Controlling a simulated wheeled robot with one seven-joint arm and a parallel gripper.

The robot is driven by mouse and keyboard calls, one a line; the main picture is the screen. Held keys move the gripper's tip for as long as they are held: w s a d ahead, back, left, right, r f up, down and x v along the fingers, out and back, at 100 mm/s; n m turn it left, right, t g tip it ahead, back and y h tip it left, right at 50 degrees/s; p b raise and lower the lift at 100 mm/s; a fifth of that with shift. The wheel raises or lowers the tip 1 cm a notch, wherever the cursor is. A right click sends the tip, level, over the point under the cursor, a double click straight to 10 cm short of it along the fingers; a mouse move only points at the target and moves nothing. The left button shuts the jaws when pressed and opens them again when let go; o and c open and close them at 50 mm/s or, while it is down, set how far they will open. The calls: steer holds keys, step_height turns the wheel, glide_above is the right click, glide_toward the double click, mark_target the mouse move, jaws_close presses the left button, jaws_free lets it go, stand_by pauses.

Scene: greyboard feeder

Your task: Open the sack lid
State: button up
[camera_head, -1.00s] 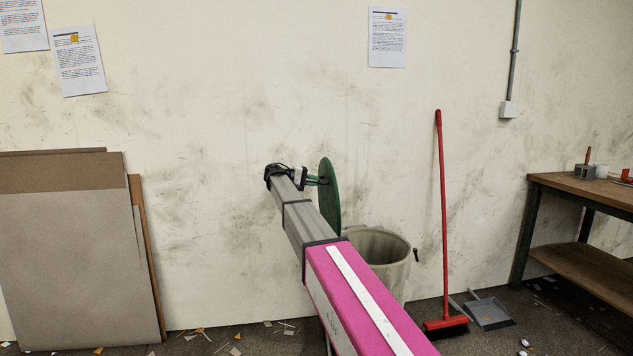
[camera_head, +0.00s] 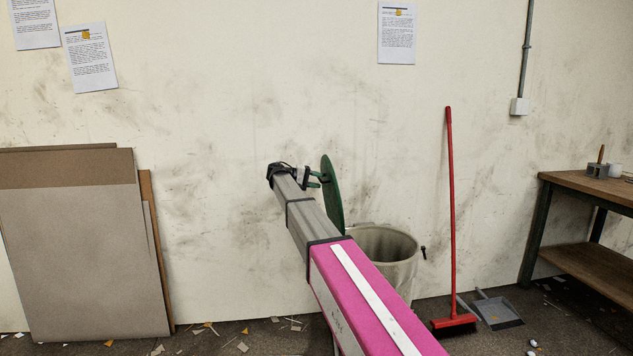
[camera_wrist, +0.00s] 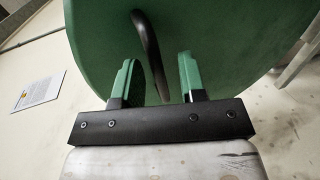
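The round green lid (camera_head: 332,200) stands almost on edge at the left rim of the grey bin (camera_head: 399,270), whose mouth is uncovered. In the wrist view the lid (camera_wrist: 225,35) fills the top, with its dark curved handle (camera_wrist: 149,50) facing me. My gripper (camera_wrist: 157,75) is open. The handle's lower end lies between its two green fingers, with a gap visible on each side. In the head view my gripper (camera_head: 315,179) is at the lid's left face. I cannot tell how the lid is joined to the bin.
A red broom (camera_head: 452,220) leans on the wall right of the bin, with a dustpan (camera_head: 497,310) beside it. A workbench (camera_head: 590,187) stands at the far right. Large grey boards (camera_head: 75,245) lean at the left. Scraps litter the floor.

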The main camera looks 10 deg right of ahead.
steer(key=v, duration=1)
steer(key=shift+a, duration=0.4)
steer(key=shift+r, duration=0.1)
steer(key=s+d+f+n+y, duration=0.1)
steer(key=s+d+f+y, duration=0.2)
steer(key=s+d+f, duration=0.55)
steer(key=s+d+f+n+y, duration=0.1)
steer(key=s+d+f+y, duration=0.3)
steer(key=s+f, duration=1)
steer(key=s+f+m+y, duration=0.2)
steer(key=s+f+y, duration=0.6)
steer(key=s+f, duration=1)
steer(key=s+d, duration=0.1)
steer(key=s, duration=0.2)
steer(key=shift+s+f+y, duration=0.3)
steer(key=shift+s+f, duration=0.1)
